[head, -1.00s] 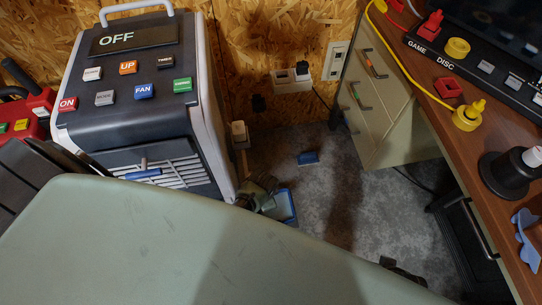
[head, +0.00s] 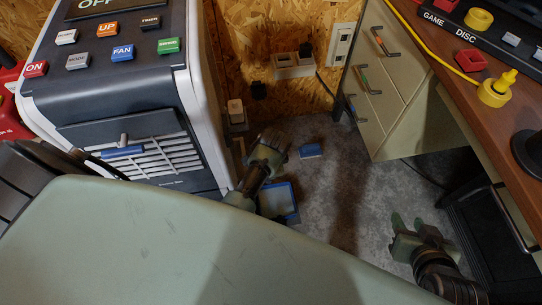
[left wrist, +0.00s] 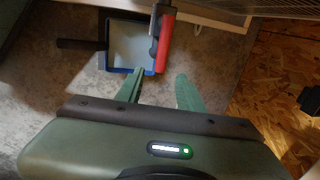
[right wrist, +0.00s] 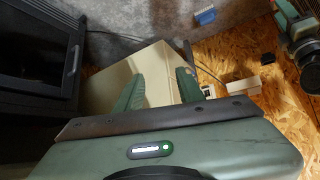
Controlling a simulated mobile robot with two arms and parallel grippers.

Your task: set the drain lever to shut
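A red lever (left wrist: 166,42) with a dark grey part, likely the drain lever, shows in the left wrist view beside the blue-rimmed tray's right edge. I cannot make it out in the head view. My left gripper (left wrist: 158,90) is open and empty, its fingertips apart from the lever and nearer the camera. In the head view the left gripper (head: 268,155) is beside the appliance's lower right corner, its fingers hard to make out. My right gripper (head: 408,228) is open and empty above the floor at the right; it also shows in the right wrist view (right wrist: 160,85).
The large appliance (head: 120,90) with labelled buttons stands at left. The blue-rimmed tray (head: 292,200) is on the floor next to my left gripper. A small blue object (head: 311,150) lies behind it. A drawer desk (head: 395,110) is at right, with grey floor between.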

